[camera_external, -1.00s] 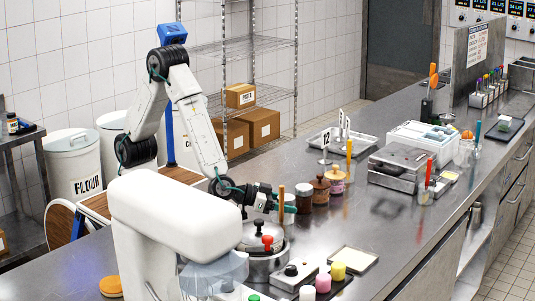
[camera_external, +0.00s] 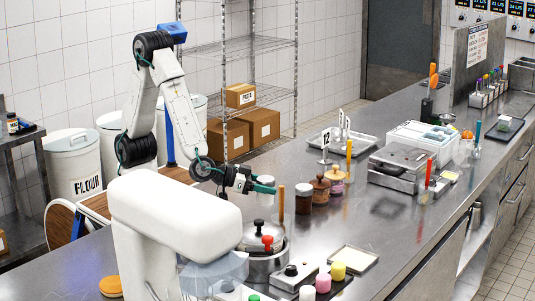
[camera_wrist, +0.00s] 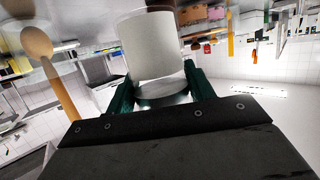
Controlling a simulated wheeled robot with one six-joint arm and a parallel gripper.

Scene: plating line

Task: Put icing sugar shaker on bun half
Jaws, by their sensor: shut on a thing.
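My gripper (camera_external: 264,187) is raised above the counter, near the steel pot. Its green fingers (camera_wrist: 160,90) are shut on a plain white cylinder, the icing sugar shaker (camera_wrist: 153,45). In the external view the shaker (camera_external: 266,199) is small and partly covered by the fingers. It looks clear of the counter. A flat, round, orange-brown piece (camera_external: 111,286), which looks like the bun half, lies on the counter at the lower left, well apart from my gripper.
A steel pot (camera_external: 266,266) with a red knob nearby stands below my gripper. A wooden-handled utensil (camera_external: 281,203) stands close to its right. Jars (camera_external: 304,200) stand further right. A tray with pink and yellow cups (camera_external: 323,282) is in front.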

